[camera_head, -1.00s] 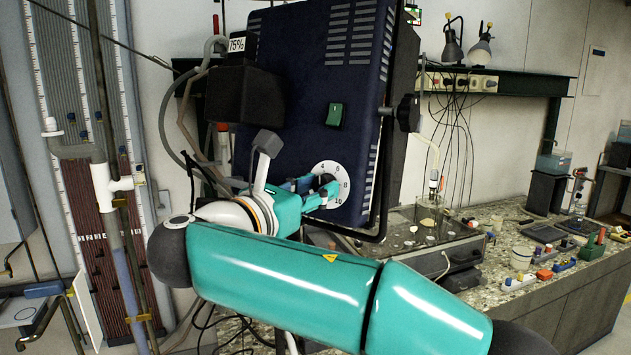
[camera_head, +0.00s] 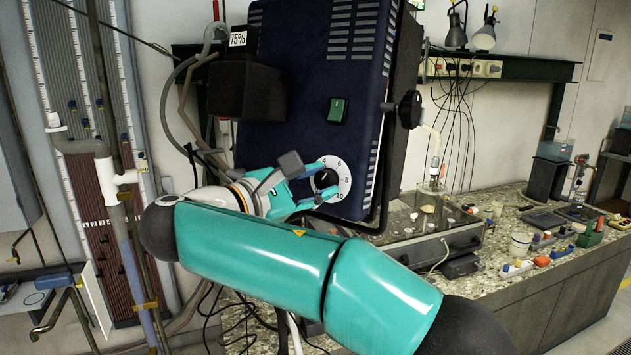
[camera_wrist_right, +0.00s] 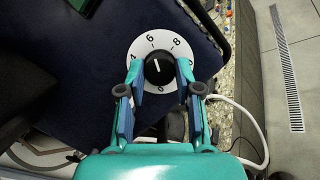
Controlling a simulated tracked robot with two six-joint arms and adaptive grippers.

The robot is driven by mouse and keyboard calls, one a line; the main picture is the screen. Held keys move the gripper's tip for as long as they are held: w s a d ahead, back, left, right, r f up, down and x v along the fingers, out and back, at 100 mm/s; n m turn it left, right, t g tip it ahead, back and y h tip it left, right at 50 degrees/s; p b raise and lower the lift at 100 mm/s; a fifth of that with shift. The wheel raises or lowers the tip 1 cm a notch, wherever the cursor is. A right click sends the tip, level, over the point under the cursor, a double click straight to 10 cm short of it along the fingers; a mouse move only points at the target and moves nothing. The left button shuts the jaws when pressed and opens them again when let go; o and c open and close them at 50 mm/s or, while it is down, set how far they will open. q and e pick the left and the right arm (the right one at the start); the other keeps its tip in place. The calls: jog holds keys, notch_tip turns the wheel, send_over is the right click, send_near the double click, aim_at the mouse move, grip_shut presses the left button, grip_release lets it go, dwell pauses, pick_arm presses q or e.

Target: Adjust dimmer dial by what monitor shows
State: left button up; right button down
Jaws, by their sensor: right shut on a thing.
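The dimmer dial (camera_head: 335,195) is a white numbered disc with a black knob, low on the front of a dark blue lamp housing. My left gripper is not in view.
The blue lamp housing (camera_head: 290,100) has a green switch (camera_head: 338,110) and a black side clamp knob (camera_head: 410,109). A stone-topped bench (camera_head: 500,215) with small items stands at right. Pipes and a tube panel (camera_head: 88,90) stand at left.

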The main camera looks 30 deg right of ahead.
jog(key=shift+f, duration=0.15)
jog(key=c, duration=0.8)
grip_release()
notch_tip(320, 180, up, 8)
jog(key=shift+a+f, duration=0.1)
jog(key=shift+a, duration=0.05)
jog(key=shift+r, duration=1.15)
